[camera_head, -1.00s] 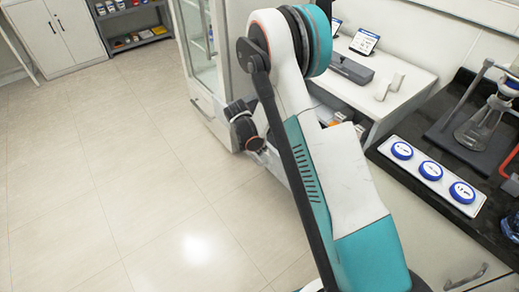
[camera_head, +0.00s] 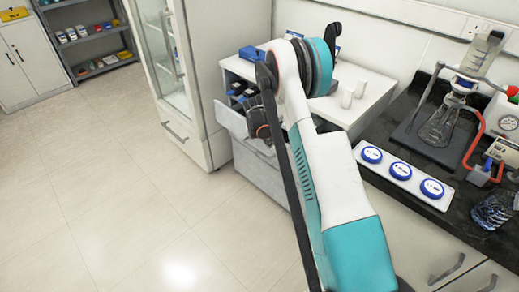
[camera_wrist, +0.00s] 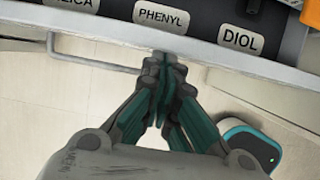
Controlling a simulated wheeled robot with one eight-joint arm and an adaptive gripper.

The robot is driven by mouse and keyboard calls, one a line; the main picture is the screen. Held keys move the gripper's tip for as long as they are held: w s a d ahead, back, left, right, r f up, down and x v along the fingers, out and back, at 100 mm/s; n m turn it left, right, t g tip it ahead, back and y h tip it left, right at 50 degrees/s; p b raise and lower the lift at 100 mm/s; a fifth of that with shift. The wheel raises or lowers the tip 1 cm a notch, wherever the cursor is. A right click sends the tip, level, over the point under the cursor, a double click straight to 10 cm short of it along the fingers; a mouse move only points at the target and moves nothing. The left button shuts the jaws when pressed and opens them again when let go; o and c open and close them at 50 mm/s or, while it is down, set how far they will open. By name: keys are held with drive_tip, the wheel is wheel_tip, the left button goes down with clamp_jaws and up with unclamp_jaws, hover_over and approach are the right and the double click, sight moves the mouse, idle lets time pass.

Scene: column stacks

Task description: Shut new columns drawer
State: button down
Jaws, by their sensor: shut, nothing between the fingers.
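An open drawer (camera_head: 231,120) sticks out of the white cabinet beside the glass-door unit in the head view. Dark items show inside it. In the wrist view its pale front edge (camera_wrist: 215,52) runs across the top, with a bar handle (camera_wrist: 90,62) at left. Labels inside read PHENYL (camera_wrist: 159,17) and DIOL (camera_wrist: 240,38), and a third is cut off. My gripper (camera_wrist: 163,62) is shut and empty, its fingertips at the drawer's front edge. I cannot tell whether they touch it. In the head view my arm hides the fingers and part of the drawer.
A glass-door unit (camera_head: 205,85) stands left of the drawer. A strip with three blue-capped round pieces (camera_head: 400,170) lies on the dark counter at right, near a flask stand (camera_head: 440,125). An orange item (camera_wrist: 311,38) shows at the wrist view's right. Floor at left is clear.

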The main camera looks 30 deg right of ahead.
drive_tip(key=shift+w+d, duration=0.3)
drive_tip(key=shift+d, duration=0.55)
drive_tip(key=shift+w+d, duration=0.25)
drive_tip(key=shift+d, duration=0.6)
